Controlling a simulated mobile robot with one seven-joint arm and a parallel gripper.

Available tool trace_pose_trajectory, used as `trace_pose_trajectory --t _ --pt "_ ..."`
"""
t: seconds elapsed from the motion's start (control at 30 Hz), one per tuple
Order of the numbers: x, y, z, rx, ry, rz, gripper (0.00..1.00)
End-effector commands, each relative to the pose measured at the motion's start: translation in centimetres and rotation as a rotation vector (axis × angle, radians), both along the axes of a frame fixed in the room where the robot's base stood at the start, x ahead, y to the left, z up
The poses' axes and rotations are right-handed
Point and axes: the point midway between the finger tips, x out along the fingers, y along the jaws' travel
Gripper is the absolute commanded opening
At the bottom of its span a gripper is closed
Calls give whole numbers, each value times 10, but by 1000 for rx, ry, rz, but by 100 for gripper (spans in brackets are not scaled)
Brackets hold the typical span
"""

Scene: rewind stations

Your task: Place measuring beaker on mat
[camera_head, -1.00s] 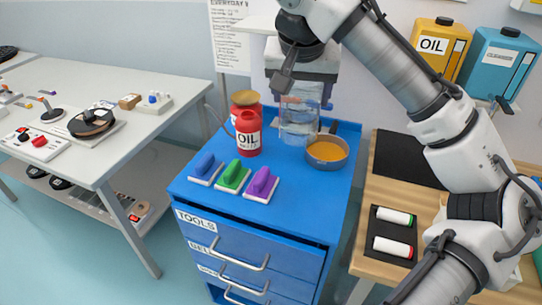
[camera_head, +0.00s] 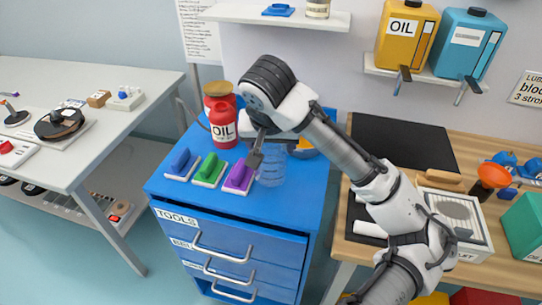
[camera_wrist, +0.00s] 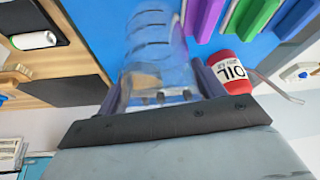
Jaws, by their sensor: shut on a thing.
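The measuring beaker (camera_head: 270,168) is clear and marked with rings. In the head view it is just right of the purple-handled block, over the blue cabinet top; whether it touches the top I cannot tell. My gripper (camera_head: 257,158) is shut on it. The wrist view shows the beaker (camera_wrist: 150,55) between the fingers of my gripper (camera_wrist: 160,85). The black mat (camera_head: 400,140) lies bare on the wooden table to the right, partly behind my arm. It also shows as a dark patch in the wrist view (camera_wrist: 70,92).
On the blue cabinet (camera_head: 300,205) stand a red oil can (camera_head: 223,125), green (camera_head: 208,170), blue (camera_head: 182,163) and purple (camera_head: 238,177) handled blocks, and a pan (camera_head: 305,151) partly behind my arm. A white-framed box (camera_head: 455,222) stands on the wooden table.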

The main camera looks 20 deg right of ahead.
Motion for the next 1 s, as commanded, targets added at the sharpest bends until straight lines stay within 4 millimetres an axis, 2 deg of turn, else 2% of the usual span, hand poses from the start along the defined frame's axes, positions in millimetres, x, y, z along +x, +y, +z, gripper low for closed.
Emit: trace_pose_trajectory --t 0.3,0.7,0.73,0.9,1.0 --pt "0 0 -37 2 0 -1 45" --pt "0 0 -43 0 0 -1 45" --pt "0 0 -43 0 0 0 70" --pt "0 0 -42 0 0 0 90" --pt "0 0 -42 0 0 0 90"
